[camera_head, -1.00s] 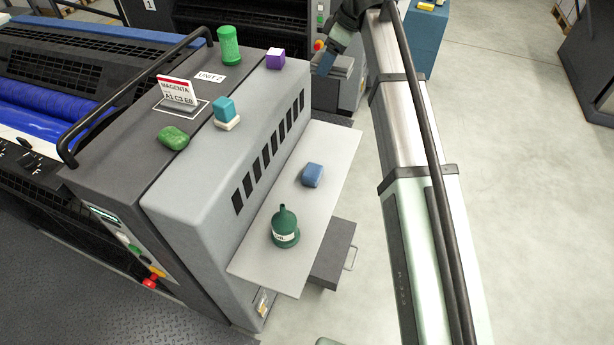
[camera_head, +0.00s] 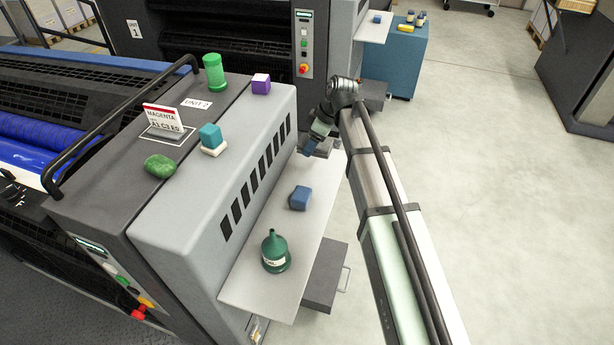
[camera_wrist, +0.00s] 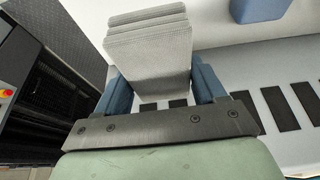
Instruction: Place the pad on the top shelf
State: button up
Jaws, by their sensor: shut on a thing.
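My gripper (camera_head: 311,147) is shut on a grey, layered, woven-looking pad. In the wrist view the pad (camera_wrist: 150,45) sits between the two blue fingers of my gripper (camera_wrist: 163,88). In the head view my gripper is at the far end of the pale side shelf (camera_head: 262,290), and the pad is mostly hidden there. The side shelf juts from unit 2 and bears a blue block (camera_head: 300,198) and a green funnel-topped container (camera_head: 275,252). The flat top of unit 2 (camera_head: 160,205) lies higher. I cannot tell which surface is called the top shelf.
A black rail (camera_head: 125,115) rises there. A grey drawer (camera_head: 325,278) sits below the shelf.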

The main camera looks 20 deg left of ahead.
aim_at(327, 144)
jog(key=shift+f, duration=4.05)
jog(key=shift+f, duration=0.1)
jog(key=o, duration=1)
jog(key=v, duration=1.2)
